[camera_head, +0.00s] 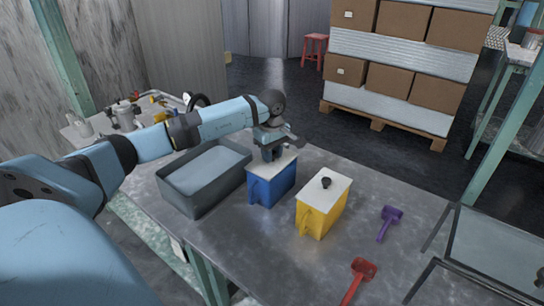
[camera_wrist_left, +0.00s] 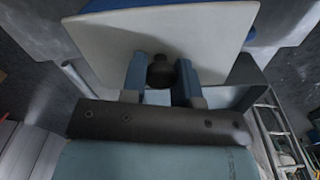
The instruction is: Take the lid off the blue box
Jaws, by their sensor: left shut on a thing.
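The blue box (camera_head: 272,190) stands on the grey metal table, with a handle on its left side. Its white lid (camera_head: 286,164) lies on top of the box, and no clear gap shows between them in the head view. My left gripper (camera_head: 272,153) is over the lid from above. In the left wrist view, the two fingers of my left gripper (camera_wrist_left: 160,76) are shut around the dark round knob (camera_wrist_left: 160,70) on the white lid (camera_wrist_left: 190,35). The fingers partly cover the lid and knob. My right gripper is not in view.
A grey open bin (camera_head: 196,200) stands left of the blue box. A yellow box (camera_head: 320,217) with a white lid and dark knob stands close on its right. Bare table shows in front.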

